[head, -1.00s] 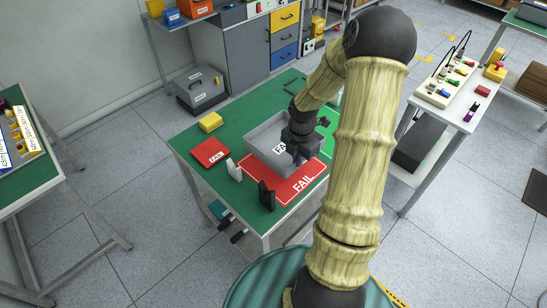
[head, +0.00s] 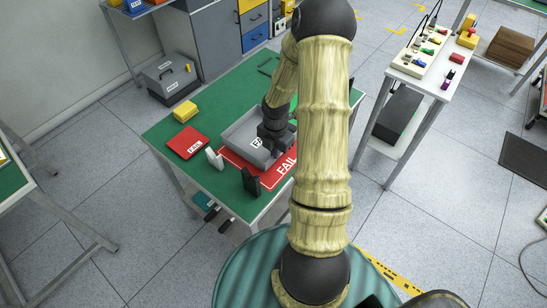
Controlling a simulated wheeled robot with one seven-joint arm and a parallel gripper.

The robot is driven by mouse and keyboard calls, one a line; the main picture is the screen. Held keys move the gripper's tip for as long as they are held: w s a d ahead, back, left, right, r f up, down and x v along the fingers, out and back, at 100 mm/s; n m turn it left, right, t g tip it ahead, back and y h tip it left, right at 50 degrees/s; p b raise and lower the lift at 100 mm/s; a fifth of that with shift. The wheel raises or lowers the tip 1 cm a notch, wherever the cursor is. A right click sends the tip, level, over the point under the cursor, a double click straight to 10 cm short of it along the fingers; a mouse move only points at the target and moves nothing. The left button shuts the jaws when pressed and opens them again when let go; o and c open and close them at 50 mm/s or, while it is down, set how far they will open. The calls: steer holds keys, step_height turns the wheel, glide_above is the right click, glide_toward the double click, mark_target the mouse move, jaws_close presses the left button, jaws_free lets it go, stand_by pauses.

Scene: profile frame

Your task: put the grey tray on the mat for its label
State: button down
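The grey tray (head: 240,132) is an open, shallow box with a white label in black letters, partly hidden by my gripper; its first letters look like FA. It is over the back part of the red mat (head: 277,176) marked FAIL, on the green table. I cannot tell whether its base touches the mat. My gripper (head: 272,146) is at the tray's near right side, pointing down, and appears shut on its wall. Its fingertips are mostly hidden, and my arm covers the tray's right end and part of the mat.
A white holder (head: 214,158) and a black holder (head: 250,181) stand at the mat's left and front edges. A white bench (head: 432,70) stands right.

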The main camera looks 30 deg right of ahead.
mark_target(275, 161)
steer(key=shift+f, duration=0.25)
steer(key=shift+f, duration=2)
steer(key=c, duration=1.6)
jaws_free()
steer(key=shift+c, duration=0.2)
step_height(275, 161, up, 12)
steer(key=shift+r, duration=0.15)
